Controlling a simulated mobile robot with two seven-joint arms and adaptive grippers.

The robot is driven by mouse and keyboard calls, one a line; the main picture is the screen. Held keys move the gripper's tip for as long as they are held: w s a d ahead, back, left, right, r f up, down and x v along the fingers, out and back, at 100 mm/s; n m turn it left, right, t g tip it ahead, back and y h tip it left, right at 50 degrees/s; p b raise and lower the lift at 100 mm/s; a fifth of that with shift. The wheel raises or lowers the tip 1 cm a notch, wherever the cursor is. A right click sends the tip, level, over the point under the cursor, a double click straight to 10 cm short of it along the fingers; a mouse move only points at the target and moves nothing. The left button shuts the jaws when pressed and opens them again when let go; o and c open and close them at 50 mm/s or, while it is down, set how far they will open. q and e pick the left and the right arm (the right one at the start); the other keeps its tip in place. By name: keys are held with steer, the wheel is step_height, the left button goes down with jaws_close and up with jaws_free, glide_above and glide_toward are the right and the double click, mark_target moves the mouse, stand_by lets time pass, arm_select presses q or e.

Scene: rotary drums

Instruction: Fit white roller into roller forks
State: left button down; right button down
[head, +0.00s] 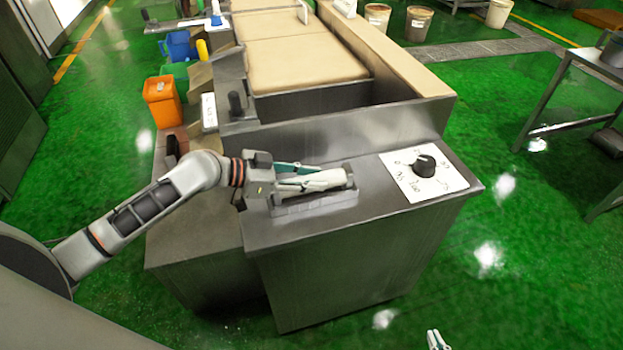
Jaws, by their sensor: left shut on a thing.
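The white roller (328,180) lies roughly level over the grey roller forks (318,204) on top of the steel cabinet. Its right end is at the right fork upright. I cannot tell whether its ends are seated in the forks. My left gripper (306,178) reaches in from the left and is shut on the roller; its fingers hide the left end and part of the left fork. Only the fingertips of my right gripper (437,341) show at the bottom edge, away from the cabinet and low over the green floor.
A black knob on a white marked plate (425,172) sits right of the forks on the cabinet top. A steel wall (350,132) and a beige conveyor bed (300,60) rise behind. An orange bin (162,102) stands at the left. A metal table (572,90) stands right.

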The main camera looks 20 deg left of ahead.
arm_select(q)
steer(key=shift+f, duration=0.2)
steer(key=c, duration=1.6)
jaws_free()
steer(key=shift+c, duration=0.2)
steer(key=shift+r, duration=0.15)
steer(key=b+v, duration=0.2)
steer(key=v, duration=1)
steer(key=shift+s, duration=0.1)
